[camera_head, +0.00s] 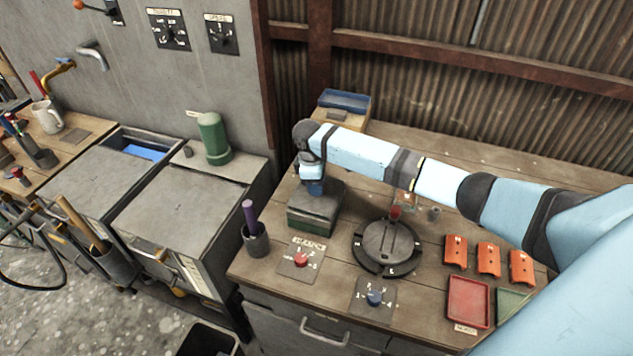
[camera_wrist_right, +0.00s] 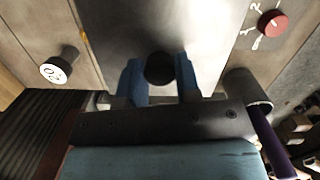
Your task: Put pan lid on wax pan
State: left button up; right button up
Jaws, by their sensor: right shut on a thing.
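The wax pan (camera_head: 313,224) is a greenish box on the wooden bench, left of the round black dial. The pan lid (camera_head: 325,199), a grey metal plate, is over the top of the pan; I cannot tell whether it rests fully flush. My right gripper (camera_head: 313,187) reaches down to the lid from above. In the right wrist view its two blue fingers (camera_wrist_right: 160,84) are shut on the lid's dark round knob (camera_wrist_right: 160,68), and the metal lid (camera_wrist_right: 160,25) fills the upper middle. My left gripper is not in view.
A dark cup with a purple-handled tool (camera_head: 256,238) stands left of the pan. A red-knob panel (camera_head: 300,260), a blue-knob panel (camera_head: 374,298) and the round dial (camera_head: 388,246) are in front and right. Orange blocks (camera_head: 488,259) and a red tray (camera_head: 468,301) lie farther right.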

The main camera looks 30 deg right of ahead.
jog(key=shift+f, duration=0.8)
dwell(1.1)
jog(key=o, duration=0.6)
jog(key=o, duration=0.6)
notch_tip(320, 180, up, 14)
jog(key=w+a+b, duration=0.1)
jog(key=b, duration=0.1)
jog(key=shift+f, duration=0.15)
jog(key=shift+a, duration=0.15)
